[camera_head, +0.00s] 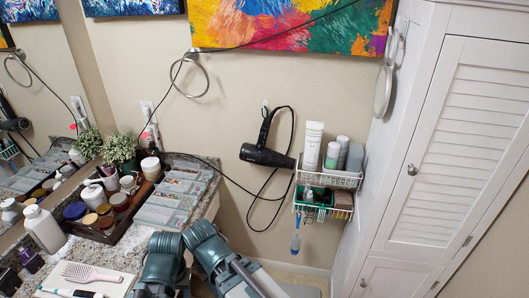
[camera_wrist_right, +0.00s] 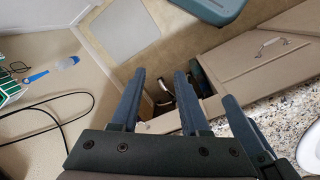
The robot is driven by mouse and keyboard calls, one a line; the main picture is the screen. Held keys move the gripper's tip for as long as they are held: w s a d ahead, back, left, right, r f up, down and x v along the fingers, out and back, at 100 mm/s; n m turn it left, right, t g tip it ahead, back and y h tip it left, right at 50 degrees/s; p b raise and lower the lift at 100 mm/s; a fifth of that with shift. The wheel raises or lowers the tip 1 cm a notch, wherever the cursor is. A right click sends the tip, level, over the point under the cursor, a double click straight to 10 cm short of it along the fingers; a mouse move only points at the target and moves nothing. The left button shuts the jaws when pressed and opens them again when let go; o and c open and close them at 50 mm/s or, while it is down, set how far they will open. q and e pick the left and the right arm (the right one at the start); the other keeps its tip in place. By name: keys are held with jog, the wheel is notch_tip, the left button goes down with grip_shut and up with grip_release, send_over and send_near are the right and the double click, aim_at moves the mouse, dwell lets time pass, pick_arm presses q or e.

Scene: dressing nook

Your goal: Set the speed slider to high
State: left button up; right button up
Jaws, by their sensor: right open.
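The black hair dryer (camera_head: 265,150) hangs on the wall in the head view, with its handle up and its cord looping below. Its speed slider is too small to make out. My right gripper (camera_wrist_right: 183,84) is open in the right wrist view, with nothing seen held between its fingers. The dryer itself is not seen in the wrist view, but a black cord (camera_wrist_right: 45,125) lies at its left. I cannot make out either gripper in the head view, where parts of my arms show at the bottom.
A wire rack (camera_head: 327,179) with bottles and a blue hanging brush (camera_head: 295,243) is right of the dryer. A white louvred cabinet (camera_head: 450,140) stands at right. The granite counter (camera_head: 115,260) holds trays, bottles and a hairbrush (camera_head: 90,272). A towel ring (camera_head: 188,76) is above.

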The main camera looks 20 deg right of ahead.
jog(key=n+t+h+b, duration=1)
jog(key=n+t, duration=0.5)
jog(key=n, duration=0.9)
send_near(259, 145)
jog(key=shift+y, duration=0.4)
jog(key=b+x, duration=0.1)
jog(key=x, duration=0.7)
jog(key=shift+s+d+r, duration=0.1)
jog(key=shift+s+d, duration=0.05)
jog(key=shift+m, duration=0.3)
grip_shut()
